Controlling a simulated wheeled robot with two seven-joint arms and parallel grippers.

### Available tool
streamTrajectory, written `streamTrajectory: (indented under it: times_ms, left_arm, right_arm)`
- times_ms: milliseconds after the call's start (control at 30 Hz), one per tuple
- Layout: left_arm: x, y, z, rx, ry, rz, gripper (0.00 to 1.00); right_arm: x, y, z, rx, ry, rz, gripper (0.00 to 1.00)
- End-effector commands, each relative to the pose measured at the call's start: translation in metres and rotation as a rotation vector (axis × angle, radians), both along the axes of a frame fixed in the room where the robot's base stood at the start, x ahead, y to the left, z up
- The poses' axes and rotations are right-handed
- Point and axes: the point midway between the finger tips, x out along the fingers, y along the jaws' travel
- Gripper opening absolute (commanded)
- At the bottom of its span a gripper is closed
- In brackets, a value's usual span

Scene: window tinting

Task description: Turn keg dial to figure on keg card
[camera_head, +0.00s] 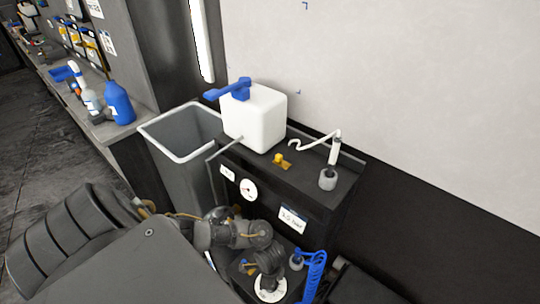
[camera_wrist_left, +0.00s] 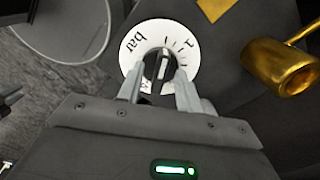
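The keg dial (camera_wrist_left: 189,35) is a white disc with "bar", tick marks and a partly covered figure, around a black knob (camera_wrist_left: 152,58). A pale line shows on the knob. In the head view the dial (camera_head: 269,292) is low at the centre. My left gripper (camera_wrist_left: 160,82) has one finger on each side of the knob; whether both touch it is unclear. In the head view my left gripper (camera_head: 268,262) is just over the dial. A white card (camera_head: 292,218) on the dark cabinet front bears small writing, too small to read surely. My right gripper is not in view.
A white container (camera_head: 262,118) with a blue handle stands on the dark cabinet. A round gauge (camera_head: 248,189) is on its front. A blue coiled item (camera_head: 314,272) hangs right of the dial. A brass fitting (camera_wrist_left: 285,68) lies close right of my left fingers. A grey bin (camera_head: 180,133) stands left.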

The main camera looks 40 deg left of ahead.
Motion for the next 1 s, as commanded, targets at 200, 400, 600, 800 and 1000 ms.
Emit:
streamTrajectory:
  times_ms: [200, 400, 600, 800, 1000]
  left_arm:
    - [0.0007, -0.0003, -0.0037, 0.0, -0.001, 0.0, 0.35]
    - [0.0006, -0.0004, -0.0035, 0.0, -0.001, 0.0, 0.26]
    - [0.0006, -0.0004, -0.0034, 0.0, -0.001, 0.0, 0.0]
    - [0.0006, -0.0002, -0.0034, 0.0, -0.001, -0.003, 0.0]
    - [0.0009, 0.0001, -0.0032, 0.0, -0.001, -0.049, 0.0]
  right_arm:
    - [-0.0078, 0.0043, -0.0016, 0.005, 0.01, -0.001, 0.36]
    - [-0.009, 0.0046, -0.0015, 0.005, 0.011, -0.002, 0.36]
    - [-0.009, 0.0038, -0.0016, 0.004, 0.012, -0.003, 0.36]
    - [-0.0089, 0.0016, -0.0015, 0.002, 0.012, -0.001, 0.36]
    - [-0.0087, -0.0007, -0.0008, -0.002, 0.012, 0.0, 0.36]
